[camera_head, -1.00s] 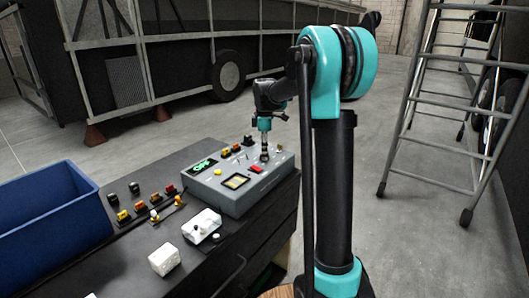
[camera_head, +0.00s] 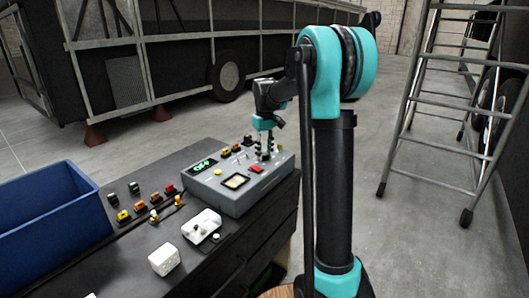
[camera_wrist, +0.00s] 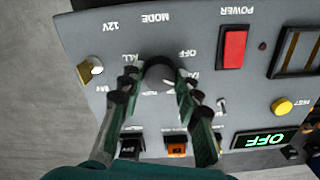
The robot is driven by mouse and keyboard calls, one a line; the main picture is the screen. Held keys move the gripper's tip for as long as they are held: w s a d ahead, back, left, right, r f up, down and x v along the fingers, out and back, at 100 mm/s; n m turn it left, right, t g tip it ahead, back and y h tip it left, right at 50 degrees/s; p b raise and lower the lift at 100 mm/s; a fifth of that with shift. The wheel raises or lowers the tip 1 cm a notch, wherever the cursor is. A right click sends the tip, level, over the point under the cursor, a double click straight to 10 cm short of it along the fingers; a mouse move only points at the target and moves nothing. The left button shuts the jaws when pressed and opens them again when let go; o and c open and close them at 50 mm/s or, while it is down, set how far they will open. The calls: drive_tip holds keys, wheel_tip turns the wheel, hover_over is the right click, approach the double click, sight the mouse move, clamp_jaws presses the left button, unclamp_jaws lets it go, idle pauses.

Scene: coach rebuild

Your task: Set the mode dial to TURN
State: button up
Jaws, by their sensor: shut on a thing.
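The mode dial (camera_wrist: 160,70) is a dark round knob on the grey control box (camera_head: 230,203). In the wrist view the panel appears upside down, with MODE, ALL and OFF printed around the dial. My gripper (camera_wrist: 158,82) is shut on the dial, one finger on each side. The fingers cover part of the lettering, and I cannot tell where the dial points. A green display (camera_wrist: 264,139) reads OFF.
On the panel are a red POWER switch (camera_wrist: 233,46), a yellow TEST button (camera_wrist: 281,106), a toggle (camera_wrist: 90,69) by the 12V label, and small levers. A ladder (camera_head: 455,110) stands at right.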

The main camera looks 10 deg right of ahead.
drive_tip(key=m, duration=0.4)
drive_tip(key=shift+m, duration=0.3)
drive_tip(key=m, duration=0.4)
drive_tip(key=shift+m, duration=0.3)
drive_tip(key=m, duration=0.4)
drive_tip(key=shift+m, duration=2)
drive_tip(key=o, duration=1.2)
drive_tip(key=shift+c, duration=0.2)
